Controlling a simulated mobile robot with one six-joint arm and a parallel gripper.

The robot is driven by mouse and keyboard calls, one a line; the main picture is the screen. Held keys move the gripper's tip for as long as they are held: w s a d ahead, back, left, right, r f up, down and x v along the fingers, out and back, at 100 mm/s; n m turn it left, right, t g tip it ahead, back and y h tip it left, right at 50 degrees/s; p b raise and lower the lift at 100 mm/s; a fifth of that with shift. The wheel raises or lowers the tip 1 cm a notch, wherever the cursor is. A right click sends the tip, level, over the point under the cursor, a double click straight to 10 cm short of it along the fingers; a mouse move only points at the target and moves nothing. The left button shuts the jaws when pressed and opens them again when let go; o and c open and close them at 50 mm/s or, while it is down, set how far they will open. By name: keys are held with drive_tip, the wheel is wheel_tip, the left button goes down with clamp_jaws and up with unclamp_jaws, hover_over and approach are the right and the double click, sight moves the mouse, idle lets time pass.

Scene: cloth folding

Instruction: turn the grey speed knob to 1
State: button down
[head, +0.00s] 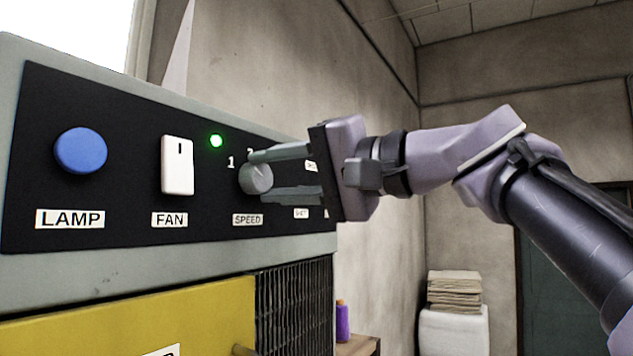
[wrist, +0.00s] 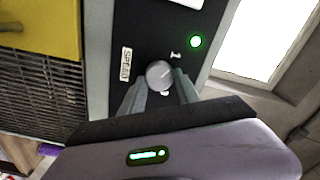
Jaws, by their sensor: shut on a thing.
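The grey speed knob (head: 256,178) is round and sits on the black control panel, above the SPEED label (head: 248,219). A white 1 (head: 231,163) is printed at its upper left, and a partly covered 2 (head: 250,152) above it. My gripper (head: 264,177) comes from the right, with one finger above the knob and one below. It is shut on the knob. In the wrist view the knob (wrist: 158,74) sits between the tips of my gripper (wrist: 159,88). The knob's mark is faint, and I cannot tell exactly which number it points to.
Left of the knob are a white fan switch (head: 177,165) and a blue lamp button (head: 81,151). A green light (head: 216,141) glows above. My gripper covers labels on the panel's right. A yellow panel (head: 130,320) and dark grille (head: 295,310) lie below.

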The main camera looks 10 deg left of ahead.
drive_tip(key=shift+r+n, duration=0.1)
drive_tip(key=shift+n, duration=0.4)
drive_tip(key=c, duration=1.2)
unclamp_jaws()
drive_tip(key=shift+c, duration=0.2)
drive_tip(key=o, duration=0.4)
drive_tip(key=shift+a, duration=0.2)
drive_tip(key=shift+c, duration=0.2)
drive_tip(key=shift+a, duration=0.1)
drive_tip(key=shift+d, duration=0.25)
drive_tip(key=b+v, duration=0.2)
drive_tip(key=v, duration=1.5)
drive_tip(key=shift+b, duration=0.35)
drive_tip(key=shift+s, duration=0.15)
